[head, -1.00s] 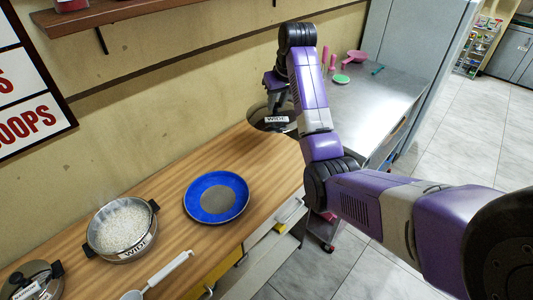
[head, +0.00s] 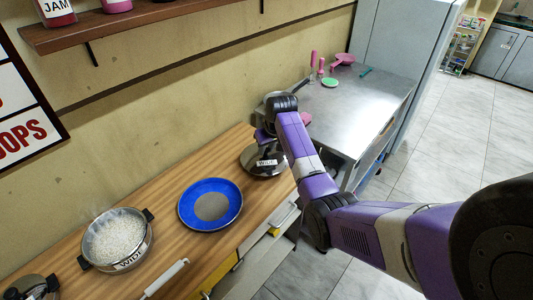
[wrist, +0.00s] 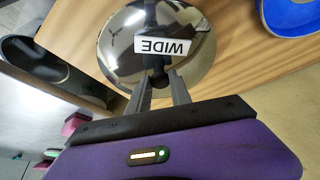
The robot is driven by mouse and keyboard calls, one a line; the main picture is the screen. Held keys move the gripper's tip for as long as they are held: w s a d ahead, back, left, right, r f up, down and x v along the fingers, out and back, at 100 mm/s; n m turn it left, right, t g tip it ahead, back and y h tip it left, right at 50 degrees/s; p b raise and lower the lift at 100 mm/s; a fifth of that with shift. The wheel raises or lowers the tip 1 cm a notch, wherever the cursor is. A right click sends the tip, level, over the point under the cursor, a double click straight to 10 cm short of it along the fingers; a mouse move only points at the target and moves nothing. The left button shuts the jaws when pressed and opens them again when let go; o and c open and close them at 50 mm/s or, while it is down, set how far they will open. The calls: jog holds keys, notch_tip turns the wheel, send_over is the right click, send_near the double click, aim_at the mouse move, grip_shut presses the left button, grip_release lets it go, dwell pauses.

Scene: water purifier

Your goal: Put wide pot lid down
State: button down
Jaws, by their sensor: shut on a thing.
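The wide pot lid (head: 262,166) is a shiny metal disc with a white "WIDE" label. It is at the right end of the wooden counter in the head view. In the wrist view the lid (wrist: 185,70) is just beyond my fingers, over the wood. My gripper (wrist: 160,88) is shut on the lid's dark knob. In the head view my arm hides most of the gripper and part of the lid. I cannot tell whether the lid touches the counter.
A blue plate (head: 230,190) lies left of the lid. An open pot of rice (head: 118,262) labelled WIDE stands further left, near a white handle (head: 166,279). A metal table (head: 358,110) with pink utensils adjoins on the right. A shelf (head: 140,22) hangs above.

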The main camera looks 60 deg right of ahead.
aim_at(267, 152)
jog(key=shift+f, duration=1.35)
jog(key=shift+f, duration=0.15)
jog(key=c, duration=1.2)
grip_release()
jog(key=shift+o, duration=0.2)
jog(key=v, duration=1.2)
jog(key=shift+r, duration=0.25)
jog(key=shift+w+d, duration=0.1)
